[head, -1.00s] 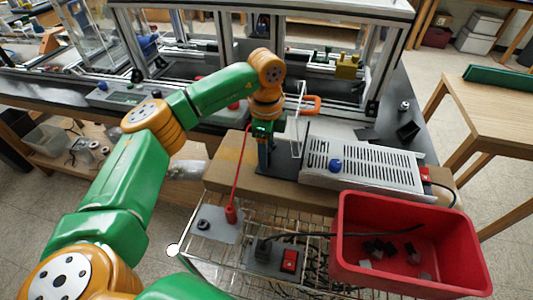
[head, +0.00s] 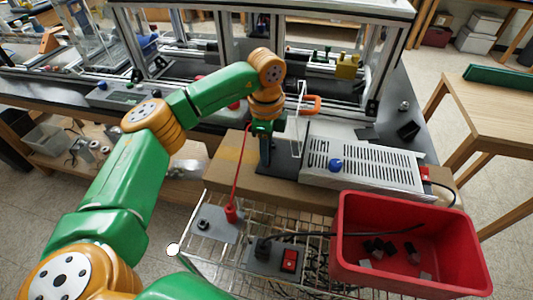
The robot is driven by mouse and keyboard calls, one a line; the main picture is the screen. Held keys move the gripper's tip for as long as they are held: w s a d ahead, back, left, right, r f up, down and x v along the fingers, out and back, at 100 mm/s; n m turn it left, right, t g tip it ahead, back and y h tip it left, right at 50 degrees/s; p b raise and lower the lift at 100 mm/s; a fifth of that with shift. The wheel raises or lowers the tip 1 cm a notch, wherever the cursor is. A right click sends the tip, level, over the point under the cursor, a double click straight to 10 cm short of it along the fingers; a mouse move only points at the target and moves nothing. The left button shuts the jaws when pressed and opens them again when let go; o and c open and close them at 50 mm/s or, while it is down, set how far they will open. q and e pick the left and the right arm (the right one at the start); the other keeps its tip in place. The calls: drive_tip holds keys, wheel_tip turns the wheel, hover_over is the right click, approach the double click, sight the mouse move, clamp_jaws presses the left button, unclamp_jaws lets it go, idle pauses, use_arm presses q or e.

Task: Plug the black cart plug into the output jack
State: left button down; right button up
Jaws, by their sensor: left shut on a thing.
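My left gripper (head: 262,128) is over the brown box, at the top of a dark upright piece (head: 264,155). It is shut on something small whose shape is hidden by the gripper. I cannot tell whether that is the black cart plug. A red lead runs from a red plug (head: 231,213), upright on a grey plate (head: 217,228) on the wire cart, up to the gripper. A round black socket (head: 203,223) sits left of the red plug. A black plug (head: 262,247) with a black cord sits beside a red switch (head: 289,260). Which part is the output jack is unclear. My right gripper is not in view.
A vented metal power unit (head: 365,165) with a blue knob stands on the brown box (head: 225,172). A red bin (head: 400,275) with small dark parts is at the front right. An orange handle (head: 312,104) is close right of the gripper. The extrusion frame (head: 260,12) stands behind.

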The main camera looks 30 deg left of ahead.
use_arm(q)
drive_tip(key=shift+r, duration=0.15)
idle(0.8)
drive_tip(key=shift+r+p, duration=2.55)
drive_tip(key=shift+r, duration=0.3)
